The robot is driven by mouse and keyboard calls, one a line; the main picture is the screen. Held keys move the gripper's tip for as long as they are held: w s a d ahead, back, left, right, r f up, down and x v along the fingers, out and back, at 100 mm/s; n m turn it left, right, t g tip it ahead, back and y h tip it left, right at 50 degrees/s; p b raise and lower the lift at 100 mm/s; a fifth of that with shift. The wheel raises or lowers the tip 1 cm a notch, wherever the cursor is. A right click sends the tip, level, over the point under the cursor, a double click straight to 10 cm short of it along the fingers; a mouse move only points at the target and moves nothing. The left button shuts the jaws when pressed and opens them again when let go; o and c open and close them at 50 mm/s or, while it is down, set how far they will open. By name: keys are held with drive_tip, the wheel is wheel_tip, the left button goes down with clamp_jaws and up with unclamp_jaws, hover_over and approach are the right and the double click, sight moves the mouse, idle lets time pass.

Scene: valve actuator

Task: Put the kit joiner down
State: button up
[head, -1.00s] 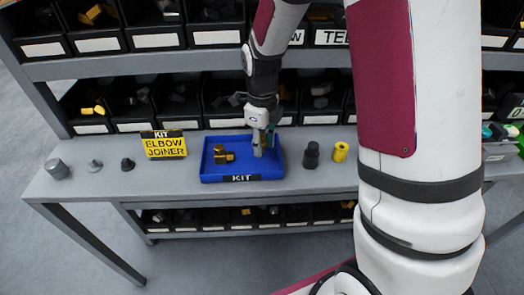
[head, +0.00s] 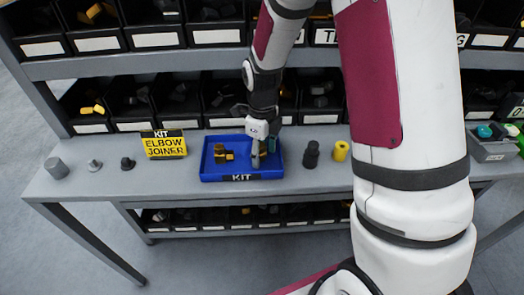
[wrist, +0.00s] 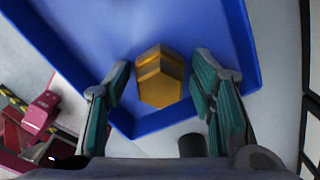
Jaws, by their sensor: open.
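The kit joiner (wrist: 160,77) is a brass-coloured hexagonal piece. In the wrist view it lies in the blue kit tray (wrist: 200,22), between the spread fingers of my gripper (wrist: 163,88), with visible gaps on both sides. In the head view my gripper (head: 262,155) is low over the right half of the kit tray (head: 206,172), and its fingers mostly hide the joiner. A brass elbow (head: 222,153) sits in the tray's left half, apart from my gripper.
A yellow "KIT ELBOW JOINER" sign (head: 164,144) stands left of the tray. A black fitting (head: 312,154) and a yellow cylinder (head: 341,151) stand to its right. Grey and dark parts (head: 57,168) stand at the bench's left end. Shelf bins (head: 190,105) line the back.

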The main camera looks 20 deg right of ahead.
sight(262, 146)
drive_tip(key=shift+r, duration=0.1)
wheel_tip(262, 146, up, 12)
drive_tip(key=shift+r, duration=0.1)
drive_tip(key=s+r+n+t, duration=0.2)
drive_tip(key=s+r+n, duration=0.8)
drive_tip(key=n, duration=0.2)
drive_tip(key=s+r+n+t, duration=0.1)
drive_tip(key=s+n+t, duration=0.1)
drive_tip(key=s+n, duration=1.2)
drive_tip(key=shift+s+r+n, duration=0.3)
drive_tip(key=shift+r+n, duration=0.05)
drive_tip(key=shift+n, duration=0.45)
drive_tip(key=shift+a, duration=0.1)
